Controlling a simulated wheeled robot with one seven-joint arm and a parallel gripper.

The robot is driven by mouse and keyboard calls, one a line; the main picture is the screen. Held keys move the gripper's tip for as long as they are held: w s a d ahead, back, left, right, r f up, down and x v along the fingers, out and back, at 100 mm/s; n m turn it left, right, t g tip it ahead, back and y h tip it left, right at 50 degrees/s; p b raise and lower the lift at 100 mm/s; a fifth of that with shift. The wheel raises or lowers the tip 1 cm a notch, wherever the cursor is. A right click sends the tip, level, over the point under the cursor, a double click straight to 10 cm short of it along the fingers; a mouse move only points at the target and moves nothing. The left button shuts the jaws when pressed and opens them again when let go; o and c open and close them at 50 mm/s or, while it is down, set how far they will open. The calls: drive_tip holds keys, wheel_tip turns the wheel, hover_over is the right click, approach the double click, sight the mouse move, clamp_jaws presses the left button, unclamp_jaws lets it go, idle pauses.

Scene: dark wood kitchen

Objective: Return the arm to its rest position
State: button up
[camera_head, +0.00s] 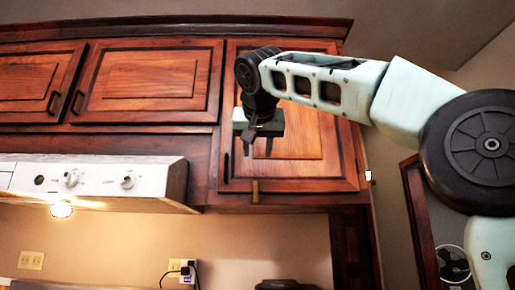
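My arm (325,85) reaches in from the right, with pale green links and dark round joints. It runs leftward in front of the upper cabinets and bends down at the wrist. My gripper (258,148) hangs from it, pointing down. Its two dark fingers are apart, with nothing visible between them. It is in front of the tall right cabinet door (305,172); whether it touches the door cannot be told from this one view.
Two more cabinet doors (150,78) are at the left, closed. A white range hood (100,175) with knobs is below them. The tall door has a dark handle (226,168). A wall outlet with plugs (185,268) is low in view. A dark wood frame (420,220) stands at the right.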

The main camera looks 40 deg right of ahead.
idle(0.4)
drive_tip(key=w+a+f+n+g+y, duration=0.1)
drive_tip(key=w+a+f+n+y, duration=0.15)
drive_tip(key=a+f, duration=0.45)
drive_tip(key=w+a+f+n+g+y, duration=0.15)
drive_tip(key=a+f+n, duration=0.3)
drive_tip(key=f, duration=0.45)
drive_tip(key=s+a+f+n+g+y, duration=0.15)
drive_tip(key=a+f, duration=0.25)
drive_tip(key=f, duration=0.4)
drive_tip(key=s+a+f+n+g+y, duration=0.1)
drive_tip(key=s+a+f+n+y, duration=0.2)
drive_tip(key=f, duration=0.5)
drive_tip(key=s+a+f+n+g, duration=0.2)
drive_tip(key=s+f+g, duration=0.4)
drive_tip(key=s+f, duration=1.8)
wheel_tip(320, 180, down, 3)
drive_tip(key=shift+s+a+r+n, duration=0.2)
drive_tip(key=shift+a+n, duration=0.15)
drive_tip(key=shift+n, duration=0.2)
drive_tip(key=shift+h, duration=0.25)
